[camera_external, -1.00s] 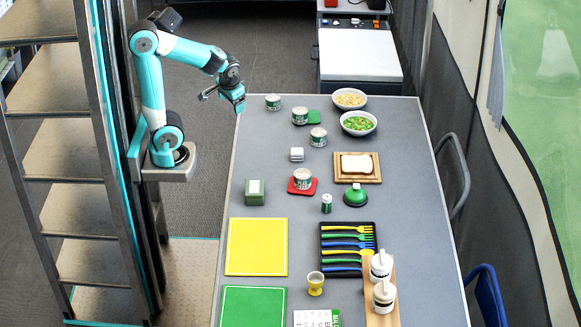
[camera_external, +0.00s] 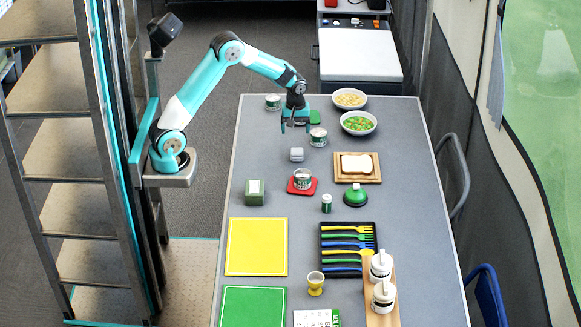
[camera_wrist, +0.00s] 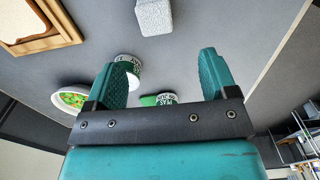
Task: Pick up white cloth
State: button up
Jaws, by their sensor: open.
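The white cloth (camera_external: 297,154) looks like a small, folded, grey-white block on the grey table, left of the middle of its far half. It also shows at the top of the wrist view (camera_wrist: 154,18), cut off by the frame edge. My gripper (camera_external: 295,127) is above the table, on the far side of the cloth and apart from it. In the wrist view its two teal fingers (camera_wrist: 165,75) are spread wide, with nothing held between them.
A can (camera_external: 318,137) stands close to the right of my gripper, and another can (camera_external: 273,102) is behind it. A can on a red coaster (camera_external: 302,190) stands nearer than the cloth. A bread board (camera_external: 341,175) lies to the right. Table around the cloth is clear.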

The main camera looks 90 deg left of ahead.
aim_at(297, 150)
notch_tip(297, 150, down, 5)
jog(key=shift+r, duration=0.1)
jog(key=f, duration=0.5)
jog(key=shift+w+d+f+b, duration=0.2)
jog(key=shift+w+d+b, duration=0.1)
jog(key=shift+d, duration=0.1)
jog(key=c, duration=1)
